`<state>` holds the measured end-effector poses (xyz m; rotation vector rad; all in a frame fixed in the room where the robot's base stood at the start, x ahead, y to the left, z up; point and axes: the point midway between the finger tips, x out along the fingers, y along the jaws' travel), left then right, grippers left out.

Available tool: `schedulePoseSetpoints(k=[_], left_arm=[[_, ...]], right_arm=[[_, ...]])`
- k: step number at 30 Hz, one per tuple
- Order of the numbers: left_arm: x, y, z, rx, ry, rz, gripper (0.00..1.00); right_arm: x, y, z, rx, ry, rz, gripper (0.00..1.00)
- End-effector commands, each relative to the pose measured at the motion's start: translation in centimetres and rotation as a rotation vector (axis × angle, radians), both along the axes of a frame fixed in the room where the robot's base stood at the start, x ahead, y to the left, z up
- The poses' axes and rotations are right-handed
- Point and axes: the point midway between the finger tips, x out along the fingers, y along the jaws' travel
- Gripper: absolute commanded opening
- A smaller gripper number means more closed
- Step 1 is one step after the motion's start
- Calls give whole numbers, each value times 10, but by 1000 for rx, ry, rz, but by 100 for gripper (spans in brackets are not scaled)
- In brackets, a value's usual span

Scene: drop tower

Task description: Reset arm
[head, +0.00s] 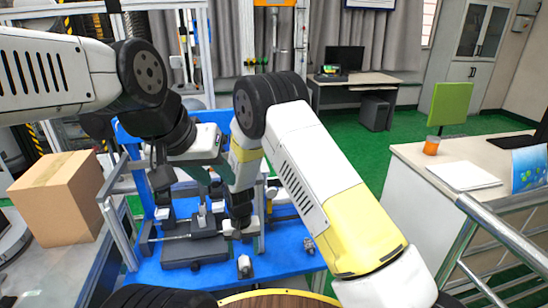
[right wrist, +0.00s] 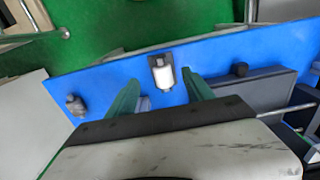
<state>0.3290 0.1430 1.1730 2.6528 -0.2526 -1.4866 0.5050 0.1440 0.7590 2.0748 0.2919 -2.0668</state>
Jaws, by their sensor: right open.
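The drop tower stands on a blue base (head: 285,262), with a grey block (head: 195,252) and a horizontal rod low in its frame. The grey block also shows in the right wrist view (right wrist: 262,92). My left gripper (head: 214,178) is in front of the tower frame, above the block; its fingers are partly hidden and their opening is unclear. My right gripper (head: 238,228) points down beside the block, its fingers hidden there. In the right wrist view its green fingers (right wrist: 161,92) are apart and empty, with a white cylinder with dark ends (right wrist: 162,75) beyond the gap.
The white cylinder also stands on the base in the head view (head: 244,266). A small grey part (head: 308,245) lies to its right. A cardboard box (head: 58,198) is at the left. A white counter (head: 425,205) and metal railing (head: 505,235) are at the right.

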Motion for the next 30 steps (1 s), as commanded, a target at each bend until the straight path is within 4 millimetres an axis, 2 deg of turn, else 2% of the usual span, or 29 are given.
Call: schedulePoseSetpoints(k=[5, 9, 14, 18, 21, 24, 30], left_arm=[[0, 0, 0, 0, 0, 0, 36], [0, 0, 0, 0, 0, 0, 36], [0, 0, 0, 0, 0, 0, 36], [0, 0, 0, 0, 0, 0, 36], [0, 0, 0, 0, 0, 0, 36], [0, 0, 0, 0, 0, 0, 36], [0, 0, 0, 0, 0, 0, 36]], right_arm=[[19, -20, 69, 59, -33, -40, 61], [26, -52, 145, 121, -70, -77, 61], [19, -97, 224, 181, -125, -110, 61], [1, -139, 283, 223, -181, -135, 61], [-18, -168, 319, 248, -226, -150, 61], [-42, -196, 350, 265, -275, -165, 61], [-98, -244, 394, 281, -379, -190, 61]])
